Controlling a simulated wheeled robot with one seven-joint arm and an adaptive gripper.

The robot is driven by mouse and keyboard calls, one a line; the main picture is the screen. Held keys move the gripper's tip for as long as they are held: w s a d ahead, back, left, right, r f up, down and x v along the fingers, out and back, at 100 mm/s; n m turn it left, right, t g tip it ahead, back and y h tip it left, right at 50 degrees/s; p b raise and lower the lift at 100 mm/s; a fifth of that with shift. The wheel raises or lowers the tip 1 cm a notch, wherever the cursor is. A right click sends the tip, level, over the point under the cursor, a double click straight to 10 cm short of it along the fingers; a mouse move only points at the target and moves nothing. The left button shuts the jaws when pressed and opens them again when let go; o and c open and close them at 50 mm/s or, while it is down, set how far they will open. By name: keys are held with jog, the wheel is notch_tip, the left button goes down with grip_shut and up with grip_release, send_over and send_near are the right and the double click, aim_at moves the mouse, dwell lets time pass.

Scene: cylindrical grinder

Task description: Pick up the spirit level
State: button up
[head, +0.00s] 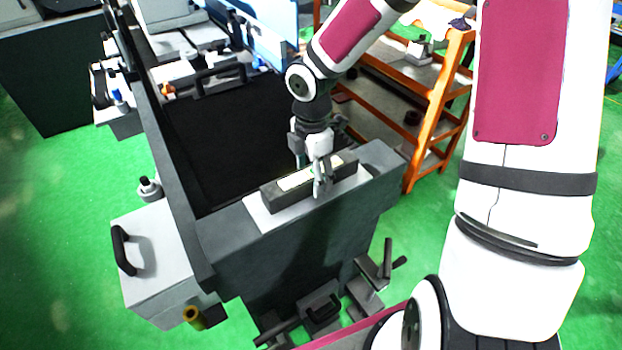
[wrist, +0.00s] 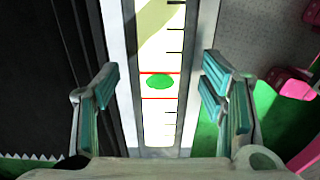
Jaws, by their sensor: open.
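The spirit level is a dark grey bar (head: 272,200) with a pale vial strip on top. It lies on a white plate on the grinder's grey end ledge in the head view. In the wrist view its vial (wrist: 160,120) shows a green bubble between two red lines, with black graduation marks. My gripper (head: 311,180) is directly over the level, pointing down. In the wrist view my gripper (wrist: 162,95) is open, with one finger on each side of the level and visible space between the pads and the bar. Contact cannot be seen.
The white plate (head: 255,215) lies under the level on the grey ledge (head: 235,237). A dark recessed bed (head: 215,140) is behind it. An orange shelf rack (head: 437,110) stands to the right. Handles and a handwheel are below the ledge's front.

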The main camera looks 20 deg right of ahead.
jog(key=shift+f, duration=0.15)
grip_shut()
dwell(0.4)
